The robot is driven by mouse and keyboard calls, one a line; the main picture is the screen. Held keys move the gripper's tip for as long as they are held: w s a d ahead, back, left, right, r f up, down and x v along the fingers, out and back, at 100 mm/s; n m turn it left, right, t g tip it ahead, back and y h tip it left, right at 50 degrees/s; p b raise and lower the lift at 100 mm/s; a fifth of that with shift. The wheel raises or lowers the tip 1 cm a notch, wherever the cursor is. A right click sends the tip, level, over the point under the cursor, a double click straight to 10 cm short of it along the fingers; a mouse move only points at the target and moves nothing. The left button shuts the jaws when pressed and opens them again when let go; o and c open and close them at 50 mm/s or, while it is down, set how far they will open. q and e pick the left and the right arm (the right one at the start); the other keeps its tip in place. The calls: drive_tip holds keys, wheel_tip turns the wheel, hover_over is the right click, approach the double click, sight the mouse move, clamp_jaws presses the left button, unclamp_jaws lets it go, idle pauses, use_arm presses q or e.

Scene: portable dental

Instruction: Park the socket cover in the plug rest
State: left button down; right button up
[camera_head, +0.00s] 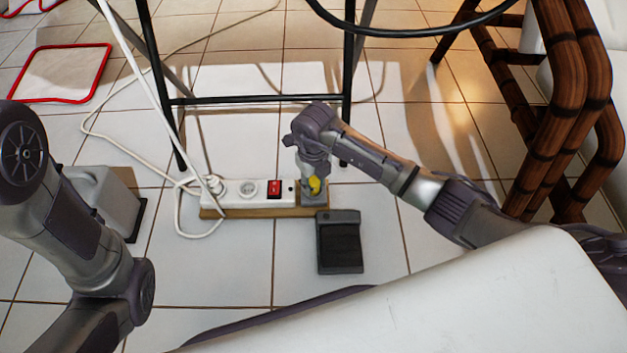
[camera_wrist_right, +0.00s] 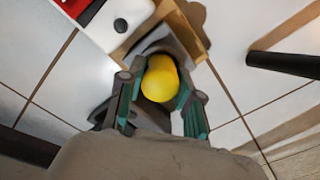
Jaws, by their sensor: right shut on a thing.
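The yellow socket cover (camera_head: 315,185) is at the right end of the power strip, partly hidden by my right gripper (camera_head: 313,178). In the right wrist view the cover (camera_wrist_right: 161,78) is a round yellow piece between the two fingers of my right gripper (camera_wrist_right: 160,95), which is shut on it. A grey holder, likely the plug rest (camera_head: 313,200), is on the wooden board just under the cover. It shows behind the cover in the wrist view (camera_wrist_right: 166,45). I cannot tell whether the cover touches it. My left gripper is out of view.
The white power strip (camera_head: 232,191) with a red switch (camera_head: 274,188) lies on the wooden board (camera_head: 255,212). A dark grey pedal-like box (camera_head: 339,243) is in front. A black metal frame (camera_head: 255,99) stands behind. A white cable (camera_head: 178,208) lies at left.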

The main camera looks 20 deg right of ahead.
sight(314, 180)
drive_tip(key=shift+f, duration=0.15)
drive_tip(key=o, duration=1)
wheel_tip(314, 180, up, 12)
drive_tip(key=shift+r, duration=0.1)
drive_tip(key=shift+s, duration=0.1)
